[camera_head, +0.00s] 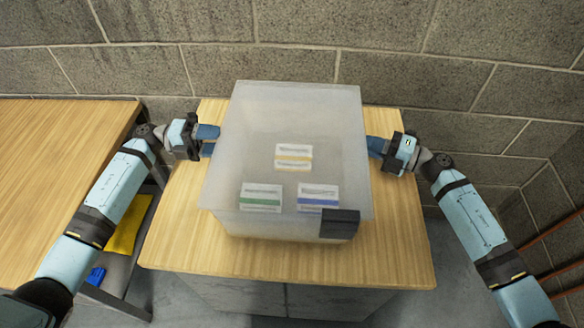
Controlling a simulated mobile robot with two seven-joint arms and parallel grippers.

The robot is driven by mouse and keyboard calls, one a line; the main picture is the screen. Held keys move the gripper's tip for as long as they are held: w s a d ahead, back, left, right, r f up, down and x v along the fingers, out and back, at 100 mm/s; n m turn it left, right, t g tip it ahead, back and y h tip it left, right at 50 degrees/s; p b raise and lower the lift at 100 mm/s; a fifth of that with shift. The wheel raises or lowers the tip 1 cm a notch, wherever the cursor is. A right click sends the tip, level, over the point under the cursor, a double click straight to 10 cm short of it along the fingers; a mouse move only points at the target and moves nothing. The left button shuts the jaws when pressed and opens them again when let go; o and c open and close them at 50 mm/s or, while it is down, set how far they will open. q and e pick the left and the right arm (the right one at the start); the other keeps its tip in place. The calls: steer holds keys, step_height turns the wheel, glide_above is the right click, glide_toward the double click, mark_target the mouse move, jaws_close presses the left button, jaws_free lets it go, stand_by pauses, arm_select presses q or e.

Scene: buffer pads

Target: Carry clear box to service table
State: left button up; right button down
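The clear box (340,150) is a translucent lidless-looking or lidded bin; I cannot tell which. It sits on or just above a wooden-topped cabinet (180,240). Several small cards or packs show inside: one with a yellow stripe (293,158), one green (261,198), one blue (318,198). A dark label or latch (339,224) is on its front right. My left gripper (208,139) is at the box's left side and my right gripper (376,146) at its right side. Dark blue parts lie between each gripper and the box. Finger closure is unclear.
Another wooden table (60,170) stands at the left, its visible top clear. A yellow item (128,225) and a blue item (96,276) are below its edge. A block wall (300,60) is close behind. Reddish pipes (553,232) run along the right wall.

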arm_select(q)
jaws_close()
steer(key=shift+w+r, duration=0.1)
steer(key=shift+r, duration=0.05)
stand_by(1.0)
